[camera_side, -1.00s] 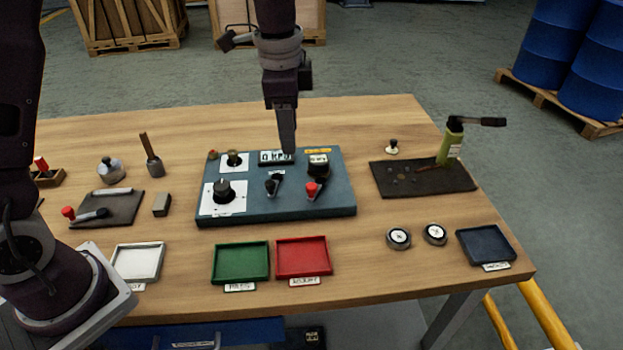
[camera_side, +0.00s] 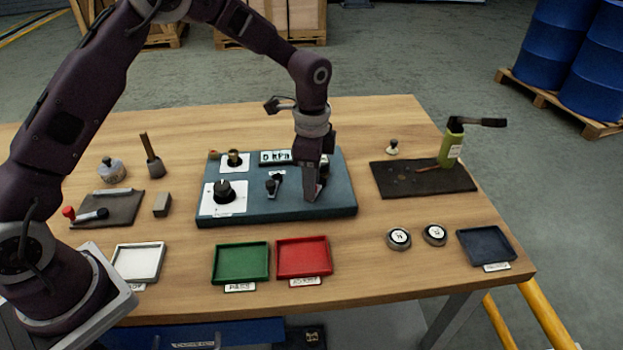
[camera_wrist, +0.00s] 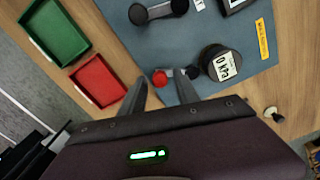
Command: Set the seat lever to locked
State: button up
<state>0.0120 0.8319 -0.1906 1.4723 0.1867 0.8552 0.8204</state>
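A red-tipped lever (camera_wrist: 160,77) sits on the blue-grey panel (camera_side: 255,207), beside a round gauge (camera_wrist: 221,66). Another lever with a black knob (camera_side: 271,186) stands to its left on the panel in the side view. I cannot read which one is the seat lever, nor a locked mark. My gripper (camera_side: 312,194) is low over the panel's right part and hides the red-tipped lever in the side view. In the wrist view my gripper (camera_wrist: 160,80) is open, its fingers apart on either side of the red knob; I cannot tell whether they touch it.
A black dial (camera_side: 224,190) is on the panel's left. A green tray (camera_side: 241,281) and a red tray (camera_side: 304,275) lie in front. A dark mat (camera_side: 440,187) with a green pump (camera_side: 451,147) is at the right. Another red-knobbed lever (camera_side: 69,213) lies far left.

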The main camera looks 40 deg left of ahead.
grip_shut()
jog(key=n, duration=0.1)
jog(key=d+n, duration=0.1)
jog(key=n, duration=0.1)
jog(key=shift+w+d, duration=0.3)
jog(key=shift+w, duration=0.05)
jog(key=n, duration=0.1)
jog(key=d+n, duration=0.1)
jog(key=n, duration=0.1)
jog(key=shift+w, duration=0.4)
jog(key=shift+w+d+n, duration=0.2)
jog(key=shift+w+n, duration=0.15)
jog(key=shift+n, duration=0.5)
jog(key=shift+w+d+n, duration=0.25)
jog(key=shift+w+n, duration=0.1)
jog(key=shift+n, duration=0.55)
jog(key=shift+w+d+n, duration=0.2)
jog(key=shift+w+n, duration=0.15)
jog(key=shift+n, duration=0.5)
jog(key=shift+r, duration=0.1)
jog(key=shift+o, duration=1.3)
grip_release()
